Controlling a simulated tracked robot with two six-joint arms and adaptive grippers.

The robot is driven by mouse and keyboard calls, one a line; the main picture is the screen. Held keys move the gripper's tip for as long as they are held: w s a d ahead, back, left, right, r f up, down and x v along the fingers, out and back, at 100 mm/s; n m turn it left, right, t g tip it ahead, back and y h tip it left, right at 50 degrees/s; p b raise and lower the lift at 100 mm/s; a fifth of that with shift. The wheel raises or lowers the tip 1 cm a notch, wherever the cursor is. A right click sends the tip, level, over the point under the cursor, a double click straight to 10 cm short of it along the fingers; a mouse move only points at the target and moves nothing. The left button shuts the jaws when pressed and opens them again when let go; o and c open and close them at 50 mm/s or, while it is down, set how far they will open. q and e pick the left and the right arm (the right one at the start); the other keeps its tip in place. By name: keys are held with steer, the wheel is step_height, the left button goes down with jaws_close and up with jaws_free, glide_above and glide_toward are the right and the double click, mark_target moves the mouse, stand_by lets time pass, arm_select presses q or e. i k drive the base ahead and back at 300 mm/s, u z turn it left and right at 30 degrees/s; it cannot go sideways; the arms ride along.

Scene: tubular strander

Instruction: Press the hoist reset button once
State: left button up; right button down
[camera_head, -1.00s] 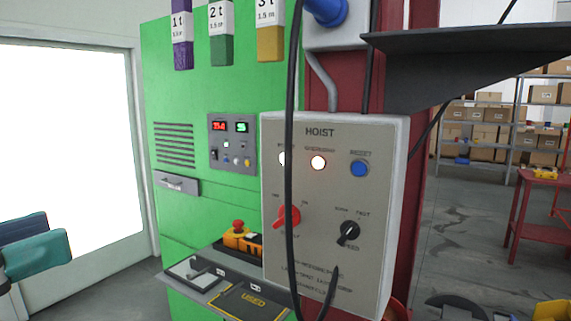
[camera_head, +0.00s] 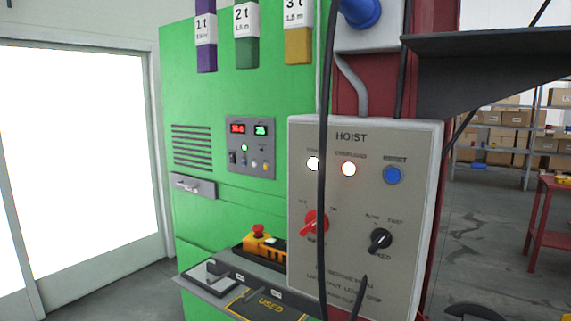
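The hoist control box (camera_head: 345,205) is a grey panel labelled HOIST, right of centre in the head view. Its blue reset button (camera_head: 392,175) sits at the upper right of the panel, unobstructed. Left of it are a lit overload lamp (camera_head: 348,169) and a lit white lamp (camera_head: 314,163), the latter partly behind a cable. Below are a red rotary switch (camera_head: 315,223) and a black slow/fast knob (camera_head: 380,241). Neither of my grippers is in view now, and nothing touches the button.
A black cable (camera_head: 323,150) hangs in front of the box's left part. A dark shelf (camera_head: 490,45) juts out at upper right. A green cabinet (camera_head: 205,110) with a pendant (camera_head: 262,245) on its ledge stands left.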

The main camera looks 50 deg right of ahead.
mark_target(391, 175)
steer(key=u, duration=0.05)
steer(key=k, duration=1.2)
steer(key=z, duration=0.3)
steer(key=i, duration=0.7)
steer(key=z, duration=0.35)
